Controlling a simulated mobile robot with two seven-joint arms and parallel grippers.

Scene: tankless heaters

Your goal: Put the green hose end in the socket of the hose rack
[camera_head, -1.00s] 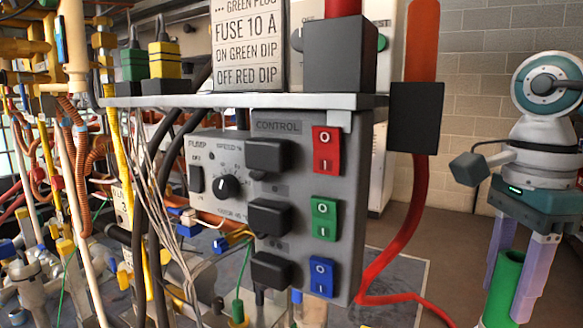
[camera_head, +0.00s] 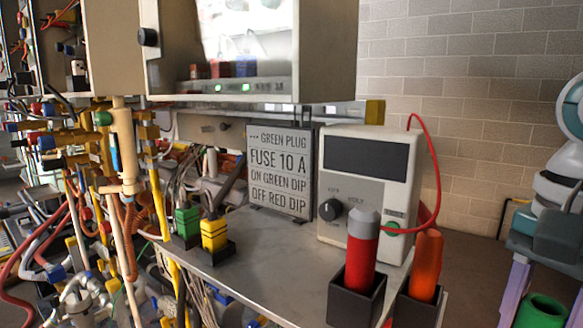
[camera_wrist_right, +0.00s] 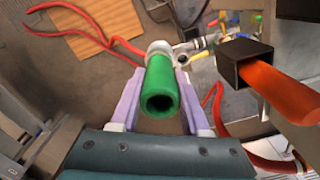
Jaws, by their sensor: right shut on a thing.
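The green hose end (camera_wrist_right: 160,95) is a green tube with a dark open mouth, seen in the middle of the right wrist view. My right gripper (camera_wrist_right: 161,78) is shut on it, with a pale purple finger on each side. In the head view the tube's green rim (camera_head: 541,310) shows at the lower right corner, beside one finger. A whitish ring (camera_wrist_right: 159,49) shows at the tube's far end; I cannot tell whether it touches. I cannot make out the hose rack's socket for certain. My left gripper is not in view.
A grey shelf (camera_head: 265,248) carries a sign (camera_head: 279,172), a white meter (camera_head: 366,190), and green and yellow plugs. Black square holders at its front right hold a red-grey cylinder (camera_head: 361,255) and an orange handle (camera_head: 426,265). The orange handle is right of my gripper in the wrist view.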

